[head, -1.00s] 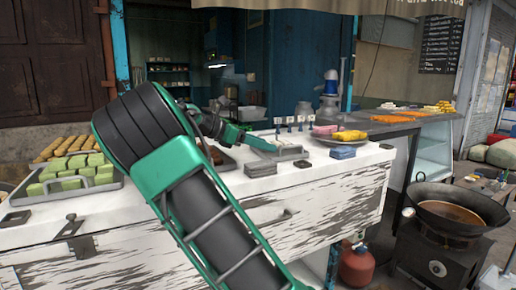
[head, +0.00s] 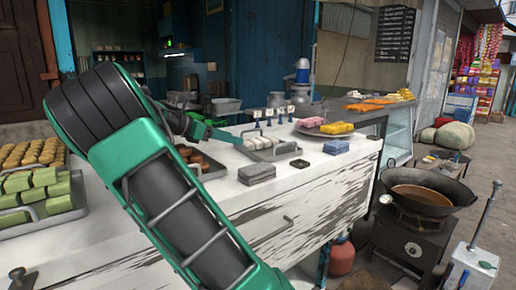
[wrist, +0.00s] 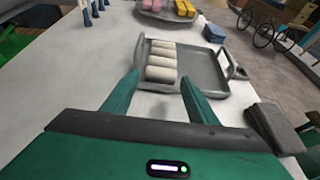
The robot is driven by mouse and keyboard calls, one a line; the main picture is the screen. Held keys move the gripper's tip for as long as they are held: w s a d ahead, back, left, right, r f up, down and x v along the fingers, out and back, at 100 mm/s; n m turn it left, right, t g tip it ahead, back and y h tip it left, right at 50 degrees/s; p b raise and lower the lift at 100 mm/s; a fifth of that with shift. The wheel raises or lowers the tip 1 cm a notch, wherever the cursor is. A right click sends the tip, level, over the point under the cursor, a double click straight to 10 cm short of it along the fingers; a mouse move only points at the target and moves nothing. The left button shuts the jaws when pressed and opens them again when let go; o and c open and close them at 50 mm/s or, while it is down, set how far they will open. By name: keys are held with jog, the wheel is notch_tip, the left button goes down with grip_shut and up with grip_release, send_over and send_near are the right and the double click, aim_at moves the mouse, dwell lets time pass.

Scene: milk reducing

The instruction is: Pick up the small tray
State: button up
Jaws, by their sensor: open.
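The small tray (wrist: 205,68) is grey with raised rims and a handle at each end. It lies flat on the white counter and holds a row of several pale rolls (wrist: 161,64) along its left side. In the head view the small tray (head: 283,150) sits near the counter's middle, just right of my gripper (head: 222,137). In the wrist view my gripper (wrist: 160,95) is open, its two green fingers apart and pointing at the tray's near edge. Nothing is between the fingers but bare counter and the tray edge beyond. I cannot tell whether the fingers touch the tray.
Grey blocks (head: 257,173) lie right of my gripper, and a blue block (head: 336,147) lies farther right. A plate of pink and yellow sweets (head: 322,127) stands behind. A tray of brown sweets (head: 205,165) is left of the small tray. A wok (head: 423,193) stands off the counter's right end.

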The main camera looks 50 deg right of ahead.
aim_at(245, 142)
jog(key=shift+x, duration=3.05)
jog(key=shift+s, duration=0.15)
jog(key=c, duration=1)
